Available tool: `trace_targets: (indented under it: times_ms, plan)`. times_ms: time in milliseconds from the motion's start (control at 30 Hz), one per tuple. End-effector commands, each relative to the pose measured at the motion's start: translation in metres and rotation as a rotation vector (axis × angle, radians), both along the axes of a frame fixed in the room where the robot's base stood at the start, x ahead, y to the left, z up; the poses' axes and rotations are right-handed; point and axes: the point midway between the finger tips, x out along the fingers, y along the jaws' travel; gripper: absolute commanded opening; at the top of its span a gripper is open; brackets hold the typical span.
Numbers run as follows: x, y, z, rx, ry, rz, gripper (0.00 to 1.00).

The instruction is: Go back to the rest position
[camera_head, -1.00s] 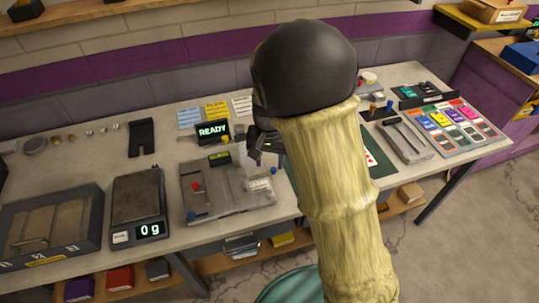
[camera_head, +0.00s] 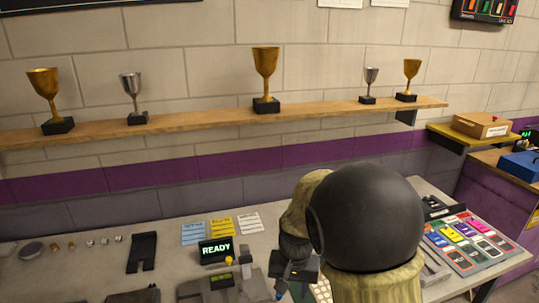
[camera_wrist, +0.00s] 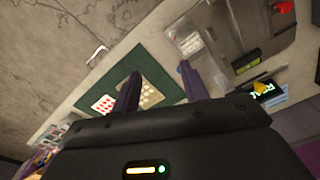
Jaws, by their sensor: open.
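My gripper (camera_head: 297,270) is at the lower middle of the head view, over the workbench (camera_head: 90,270), with my arm's dark round joint to its right. In the wrist view my gripper (camera_wrist: 158,85) shows two separated fingers with nothing between them. It is open and empty, above the bench top near a dark green mat (camera_wrist: 105,90) that carries a red-dotted card (camera_wrist: 103,104). The lower part of my arm hides part of the bench in the head view.
A device with a READY display (camera_head: 216,250) stands left of my gripper. A tray of coloured cards (camera_head: 467,240) lies at the right. A wooden shelf (camera_head: 200,119) with several trophies runs along the wall above. Grey floor (camera_wrist: 45,45) shows beside the bench.

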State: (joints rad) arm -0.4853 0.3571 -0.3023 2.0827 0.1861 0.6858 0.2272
Motion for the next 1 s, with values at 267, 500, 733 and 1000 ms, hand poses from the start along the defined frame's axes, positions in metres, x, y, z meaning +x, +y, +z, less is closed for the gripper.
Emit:
trace_targets:
  times_ms: [267,500,733,1000]
  plan:
    - [-0.064,-0.071,0.011,0.0,-0.116,0.078,0.44]
    - [-0.105,-0.097,0.012,-0.039,-0.192,0.154,0.44]
    - [-0.108,-0.099,0.012,-0.044,-0.198,0.165,0.44]
    - [-0.108,-0.099,0.012,-0.043,-0.197,0.164,0.44]
